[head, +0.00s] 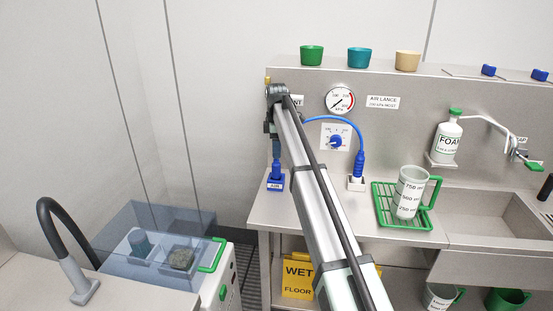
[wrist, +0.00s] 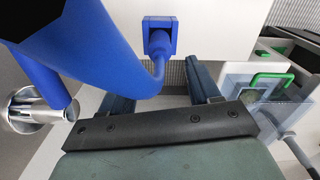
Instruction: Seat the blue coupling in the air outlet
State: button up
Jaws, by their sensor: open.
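The blue coupling (head: 276,168) stands upright at the blue air outlet (head: 275,184), a block marked AIR at the left end of the counter. In the wrist view its rounded blue body (wrist: 158,43) meets the square outlet (wrist: 174,24); how deep it sits I cannot tell. A blue hose (head: 330,120) arcs from behind my arm to a blue end piece in a white holder (head: 356,184). My gripper (wrist: 162,92) is open above the outlet, its two fingers apart with blue hose close to the camera between and above them. The head view hides most of my gripper.
A gauge (head: 340,100) and a regulator knob (head: 336,142) are on the steel back panel. A jug (head: 409,190) stands on a green rack (head: 382,213) at right, beside a sink. A clear blue bin (head: 150,215) is at lower left. A silver cylinder (wrist: 35,110) lies left in the wrist view.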

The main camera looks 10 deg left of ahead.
jog(key=shift+r, duration=0.95)
